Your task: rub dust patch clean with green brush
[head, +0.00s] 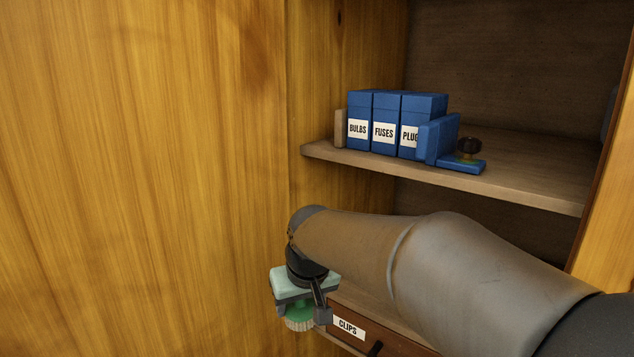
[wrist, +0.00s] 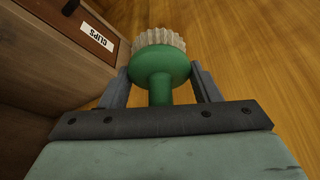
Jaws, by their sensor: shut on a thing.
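The green brush (wrist: 160,66) has a round green head and pale bristles, with its short handle between the two fingers of my gripper (wrist: 161,88) in the wrist view. The gripper is shut on it. In the head view, my gripper (head: 301,303) hangs at the lower middle, and the green brush (head: 299,313) is below it with the bristles down. The brush is just left of the drawer labelled CLIPS. No dust patch can be made out in either view.
The CLIPS drawer (head: 349,330) also shows in the wrist view (wrist: 88,28). Blue boxes labelled BULBS (head: 358,130), FUSES (head: 384,133) and PLUG-something (head: 409,139) stand on a shelf (head: 530,192).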

